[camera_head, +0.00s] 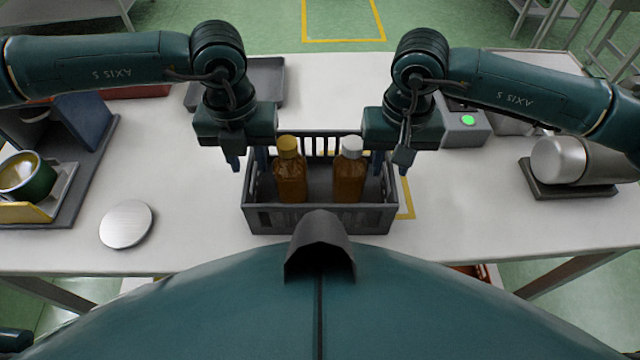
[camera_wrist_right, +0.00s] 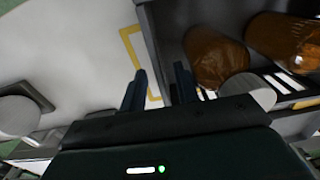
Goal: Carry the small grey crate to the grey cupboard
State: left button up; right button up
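The small grey crate (camera_head: 320,219) stands on the white table in front of me. It holds two amber bottles, one with a yellow cap (camera_head: 290,180) and one with a white cap (camera_head: 349,178). My left gripper (camera_head: 248,163) is at the crate's left end, fingers apart on either side of the end wall. My right gripper (camera_head: 388,163) is at the right end. In the right wrist view its fingers (camera_wrist_right: 158,92) are apart, with the crate's wall (camera_wrist_right: 151,40) between them and a visible gap. I cannot make out a grey cupboard.
The white table (camera_head: 460,215) has a round metal disc (camera_head: 126,225) at left and a grey tray (camera_head: 268,82) behind my left gripper. A device with a green light (camera_head: 467,128) and a metal cylinder (camera_head: 560,160) on a dark base are at right. Yellow tape marks the table beside the crate.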

pick_arm(q)
jog(key=shift+f, duration=0.1)
pick_arm(e)
jog(key=shift+f, duration=0.1)
pick_arm(q)
jog(key=shift+c, duration=0.2)
pick_arm(e)
jog(key=shift+c, duration=0.2)
pick_arm(q)
grip_shut()
pick_arm(e)
grip_shut()
